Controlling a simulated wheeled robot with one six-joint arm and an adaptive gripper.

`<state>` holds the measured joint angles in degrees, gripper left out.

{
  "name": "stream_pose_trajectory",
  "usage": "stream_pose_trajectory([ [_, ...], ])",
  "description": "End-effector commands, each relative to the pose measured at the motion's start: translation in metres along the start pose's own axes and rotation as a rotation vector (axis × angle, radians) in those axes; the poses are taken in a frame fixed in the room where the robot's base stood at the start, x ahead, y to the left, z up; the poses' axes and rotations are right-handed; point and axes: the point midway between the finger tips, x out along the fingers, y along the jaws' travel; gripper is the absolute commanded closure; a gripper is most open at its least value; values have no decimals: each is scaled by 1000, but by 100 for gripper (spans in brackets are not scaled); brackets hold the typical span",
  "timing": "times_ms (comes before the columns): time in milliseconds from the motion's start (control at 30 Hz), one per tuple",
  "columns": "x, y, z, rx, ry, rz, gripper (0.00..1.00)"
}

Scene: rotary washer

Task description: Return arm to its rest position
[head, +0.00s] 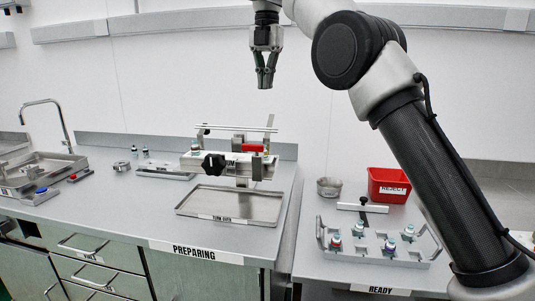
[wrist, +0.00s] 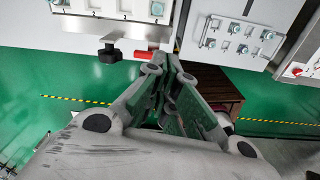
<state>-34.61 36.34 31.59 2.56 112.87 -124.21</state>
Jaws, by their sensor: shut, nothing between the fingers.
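My gripper (head: 266,78) hangs from my arm at the top middle of the head view, pointing down. Its fingers are together with nothing between them. It is high above the bench, apart from everything on it. In the wrist view the closed green-and-grey fingers (wrist: 172,68) fill the middle. Below the gripper in the head view stands the rotary washer (head: 229,163), with a black knob and a red part. The knob also shows in the wrist view (wrist: 110,53).
A shallow metal tray (head: 232,222) lies before the washer on the PREPARING bench. A sink (head: 40,170) is at the left. On the READY bench are a red REJECT bin (head: 390,187), a metal cup (head: 329,186) and a rack (head: 375,258) with several vials. A gap separates the benches.

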Motion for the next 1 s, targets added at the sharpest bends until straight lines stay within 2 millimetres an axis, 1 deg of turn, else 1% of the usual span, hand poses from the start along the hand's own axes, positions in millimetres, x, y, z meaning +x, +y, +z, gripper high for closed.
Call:
stream_pose_trajectory([
  [167,1,8,6,149,-21,35,100],
  [267,10,15,11,269,-27,49,100],
  [367,29,21,17,414,-24,50,100],
  [467,52,25,22,579,-19,44,100],
  [533,66,24,22,715,-17,44,100],
  [600,79,15,23,882,-17,48,100],
  [667,89,-1,23,1058,-17,56,100],
  [700,94,-16,23,1182,-17,66,100],
  [767,100,-46,21,1377,-15,85,100],
  [800,104,-68,18,1505,-12,99,100],
  [867,110,-105,12,1691,-6,124,100],
  [900,114,-132,5,1810,-1,140,100],
  [967,122,-173,-7,1979,7,167,100],
  [1000,127,-201,-17,2081,14,187,100],
])
